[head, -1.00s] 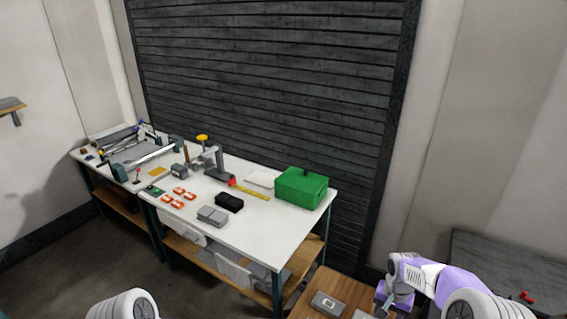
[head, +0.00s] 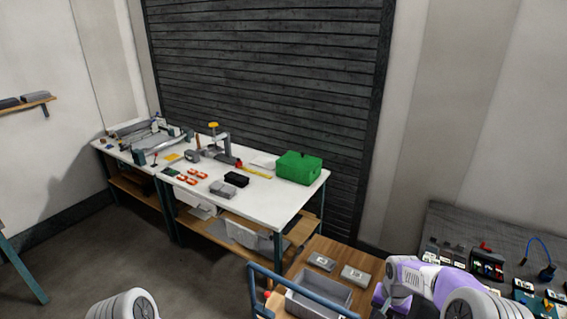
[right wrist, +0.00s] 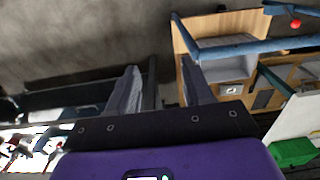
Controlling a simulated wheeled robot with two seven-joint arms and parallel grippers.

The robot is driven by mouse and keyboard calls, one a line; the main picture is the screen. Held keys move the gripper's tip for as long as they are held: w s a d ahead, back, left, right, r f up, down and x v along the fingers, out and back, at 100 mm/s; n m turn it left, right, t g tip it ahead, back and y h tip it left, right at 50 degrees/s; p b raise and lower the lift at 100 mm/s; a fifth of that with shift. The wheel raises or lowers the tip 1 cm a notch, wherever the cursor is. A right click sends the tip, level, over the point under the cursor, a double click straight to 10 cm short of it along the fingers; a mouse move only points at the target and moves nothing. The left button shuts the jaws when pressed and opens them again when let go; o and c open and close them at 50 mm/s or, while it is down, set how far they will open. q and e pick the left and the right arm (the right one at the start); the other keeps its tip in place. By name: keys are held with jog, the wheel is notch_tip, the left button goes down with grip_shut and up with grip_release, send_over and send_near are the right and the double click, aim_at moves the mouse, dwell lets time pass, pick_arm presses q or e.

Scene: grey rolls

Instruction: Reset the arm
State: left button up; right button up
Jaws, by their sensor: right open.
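My right arm (head: 440,280), white and purple, reaches in at the lower right of the head view. Its gripper (head: 385,303) hangs by the right side of the wooden cart, small and partly cut off by the lower edge. In the right wrist view my right gripper (right wrist: 160,72) is open, with two grey fingers apart and nothing between them. Of my left arm only a white rounded link (head: 124,304) shows at the bottom of the head view. The left gripper is out of view.
A wooden cart (head: 335,250) with a blue handle (head: 290,288), a grey bin (head: 325,290) and two grey boxes stands close by. A white workbench (head: 262,205) carries a green box (head: 298,168). A dark table (head: 450,218) with electronics is at right. Floor lies open at left.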

jog(key=s+a+f+n+y+b, duration=0.1)
jog(key=s+a+f+b, duration=0.3)
jog(key=f, duration=0.6)
jog(key=s+a+f+n+y+b, duration=0.1)
jog(key=a+f+b, duration=0.4)
jog(key=f, duration=0.6)
jog(key=s+a+f+y+b, duration=0.1)
jog(key=s+a+f+b, duration=0.2)
jog(key=f+b, duration=0.55)
pick_arm(q)
notch_tip(320, 180, down, 29)
jog(key=w+b, duration=0.1)
jog(key=b, duration=0.9)
jog(key=shift+w+f+b, duration=0.15)
jog(key=shift+f+b, duration=0.05)
jog(key=shift+b, duration=0.2)
pick_arm(e)
jog(key=s+a+f, duration=0.3)
jog(key=s+f, duration=0.3)
jog(key=f, duration=0.3)
jog(key=s+a+f+n+y, duration=0.1)
jog(key=s+a+f, duration=0.3)
jog(key=f, duration=0.5)
jog(key=s, duration=0.2)
jog(key=shift+s+a, duration=0.15)
jog(key=shift+s, duration=0.2)
jog(key=shift+f, duration=0.1)
